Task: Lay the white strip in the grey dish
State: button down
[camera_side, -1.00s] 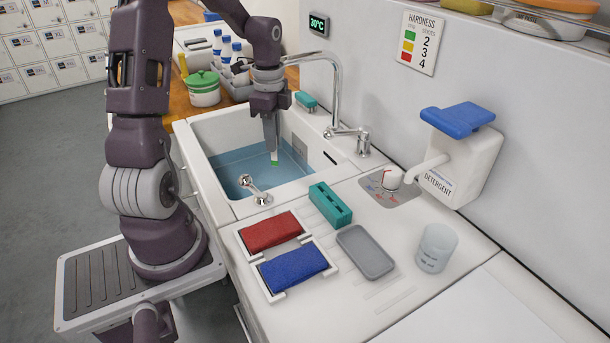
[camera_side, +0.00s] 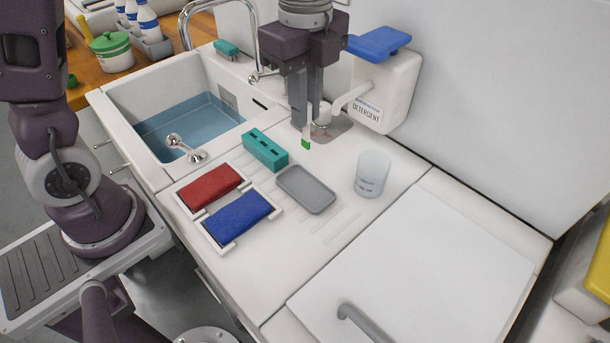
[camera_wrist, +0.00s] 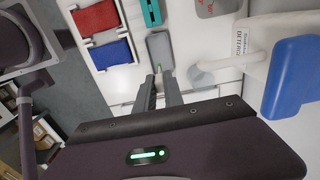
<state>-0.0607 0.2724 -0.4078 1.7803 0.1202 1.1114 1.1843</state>
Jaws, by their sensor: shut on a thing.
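The white strip (camera_side: 307,134) has a green tip and hangs tip-down from my gripper (camera_side: 307,122). My gripper is shut on its upper part, which the fingers hide. The strip is above the counter, behind the grey dish in the side view and in front of the detergent dispenser. The grey dish (camera_side: 306,190) is a shallow, empty rounded rectangle on the counter. In the wrist view, the green tip of the strip (camera_wrist: 158,69) shows between the fingertips of my gripper (camera_wrist: 159,77), over the near end of the grey dish (camera_wrist: 159,45).
A teal slotted block (camera_side: 265,150) stands left of the dish, and a frosted cup (camera_side: 372,174) right of it. Red (camera_side: 211,187) and blue (camera_side: 238,220) cloths lie in white holders. The detergent dispenser (camera_side: 392,88) is behind. A water-filled sink (camera_side: 190,125) is at left.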

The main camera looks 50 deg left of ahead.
aim_at(305, 139)
notch_tip(305, 139, down, 9)
jog(key=shift+r, duration=0.1)
jog(key=shift+f, duration=0.35)
jog(key=shift+f, duration=0.25)
jog(key=c, duration=1.5)
grip_release()
jog(key=shift+o, duration=0.2)
jog(key=shift+r, duration=0.1)
